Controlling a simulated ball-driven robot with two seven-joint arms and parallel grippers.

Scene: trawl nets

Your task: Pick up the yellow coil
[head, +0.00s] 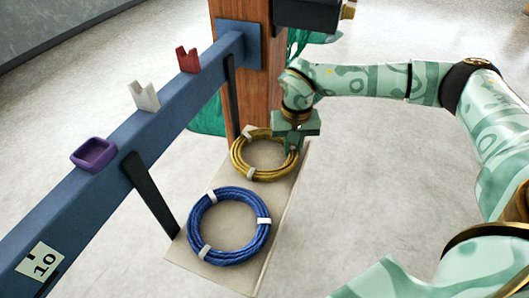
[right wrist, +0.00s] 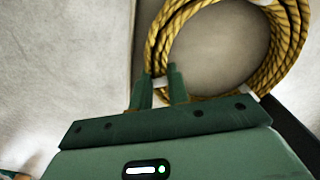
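The yellow coil (head: 238,163) is a ring of twisted rope with white ties, at the far end of a pale board. My right gripper (head: 291,148) is at the coil's right side in the head view, pointing down. In the right wrist view the yellow coil (right wrist: 277,58) fills the top. There my right gripper's two fingers (right wrist: 162,85) stand close together on either side of the rope, by a white tie. They look shut on it. Whether the coil touches the board under the fingers is hidden. My left gripper is not in view.
A blue coil (head: 195,225) lies on the pale board (head: 180,248), nearer than the yellow one. A blue rail (head: 110,150) carries a purple tray (head: 93,153), a white notched block (head: 144,96) and a red one (head: 188,60). A wooden post (head: 255,95) stands behind the yellow coil.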

